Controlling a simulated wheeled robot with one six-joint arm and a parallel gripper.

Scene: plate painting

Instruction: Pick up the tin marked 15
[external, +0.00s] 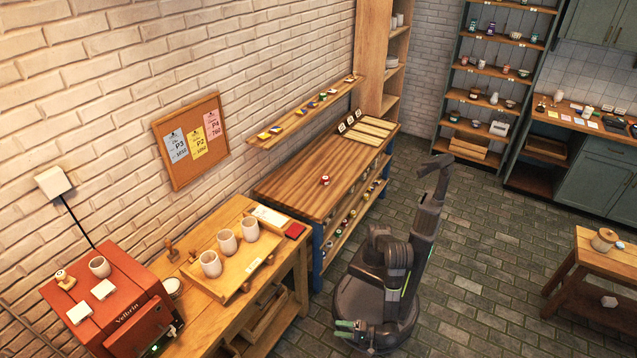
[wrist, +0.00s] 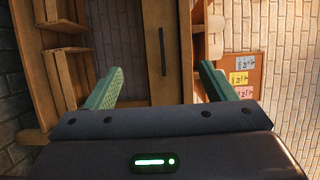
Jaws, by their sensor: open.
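A small red tin (external: 325,180) stands alone on the wooden workbench top in the external view. Several small coloured tins (external: 344,222) stand on the shelf along the open side of that bench. Their marks are too small to read, so I cannot tell which is marked 15. My gripper (external: 346,330) appears low beside my base, away from the tins. In the wrist view its two green fingers (wrist: 158,85) are wide apart with nothing between them. No tin can be made out in the wrist view.
The workbench (external: 300,187) stands against the brick wall. A wooden table (external: 208,318) with a tray of cups and a red machine (external: 128,312) is at left. A small table (external: 605,258) stands at right. Paved floor (external: 480,255) is clear between.

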